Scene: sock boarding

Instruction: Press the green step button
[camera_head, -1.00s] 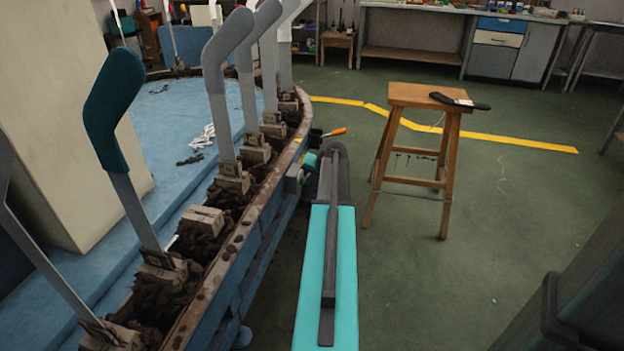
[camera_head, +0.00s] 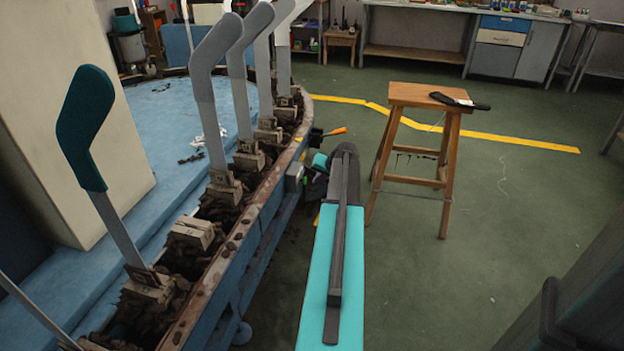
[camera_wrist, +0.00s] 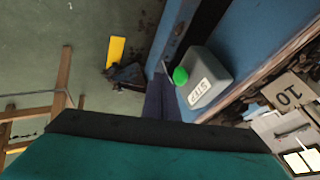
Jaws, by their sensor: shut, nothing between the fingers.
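The green step button (camera_wrist: 180,76) shows in the wrist view on the end of a grey box (camera_wrist: 208,78) marked STEP, fixed to the blue machine frame. My gripper (camera_wrist: 161,82) shows there as a dark narrow shape pointing up, just left of the button; it is shut and empty. A small gap seems to lie between them, but I cannot tell whether they touch. In the head view the grey box (camera_head: 295,177) is on the machine's outer side, left of my arm's far end; the button and fingertips are not clearly visible there.
An orange-handled lever (camera_head: 336,131) sticks out beyond the box. Floor between is clear.

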